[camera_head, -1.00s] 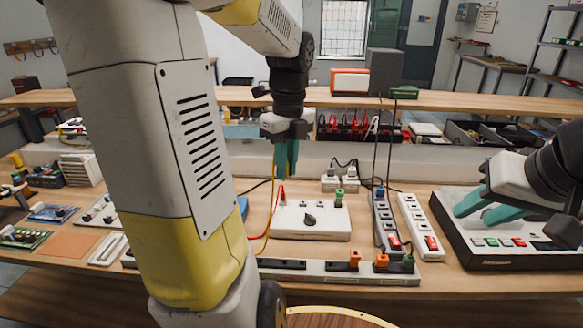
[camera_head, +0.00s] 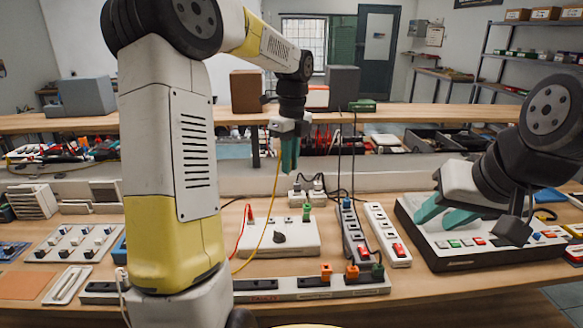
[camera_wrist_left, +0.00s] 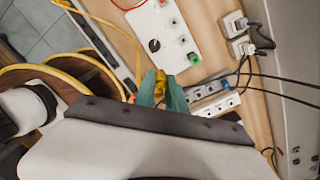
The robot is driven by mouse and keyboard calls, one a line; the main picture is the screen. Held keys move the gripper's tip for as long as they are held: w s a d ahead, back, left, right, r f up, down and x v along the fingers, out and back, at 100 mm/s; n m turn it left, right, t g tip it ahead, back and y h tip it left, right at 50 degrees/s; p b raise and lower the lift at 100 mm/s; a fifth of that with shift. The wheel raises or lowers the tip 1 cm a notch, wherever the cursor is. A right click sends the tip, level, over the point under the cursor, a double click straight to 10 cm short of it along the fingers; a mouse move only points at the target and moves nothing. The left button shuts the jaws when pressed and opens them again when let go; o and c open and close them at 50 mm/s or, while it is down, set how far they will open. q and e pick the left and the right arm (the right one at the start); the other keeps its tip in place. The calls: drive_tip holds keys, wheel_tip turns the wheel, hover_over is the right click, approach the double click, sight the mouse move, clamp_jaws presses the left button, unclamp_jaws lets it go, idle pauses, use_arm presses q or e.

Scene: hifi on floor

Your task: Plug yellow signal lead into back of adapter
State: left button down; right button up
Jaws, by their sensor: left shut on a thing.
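My left gripper (camera_head: 289,155) is shut on the yellow lead (camera_head: 272,200). In the left wrist view, its yellow end (camera_wrist_left: 160,78) shows between the teal fingers (camera_wrist_left: 162,92). The fingers point down, held above the back edge of a white box (camera_head: 285,240) with a dark knob, which seems to be the adapter. The lead hangs down past the box's left part. A red plug (camera_head: 250,213) and a green plug (camera_head: 306,212) stand at the box's back corners. Its back face is hidden. My right gripper (camera_head: 446,212) is open and empty above a control panel.
Two power strips (camera_head: 352,235) (camera_head: 387,235) lie right of the box. A long strip (camera_head: 254,285) with orange and green plugs lies in front. White wall plugs (camera_head: 308,194) with black cables stand behind the box. The control panel (camera_head: 455,260) is at the right.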

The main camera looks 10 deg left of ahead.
use_arm(q)
hover_over(308, 209)
drive_tip(key=w, duration=0.1)
wheel_tip(308, 209, down, 13)
drive_tip(key=shift+f, duration=0.9)
drive_tip(key=shift+f, duration=1)
idle(3.5)
drive_tip(key=c, duration=1.3)
unclamp_jaws()
wheel_tip(308, 209, up, 13)
drive_tip(key=shift+d, duration=0.25)
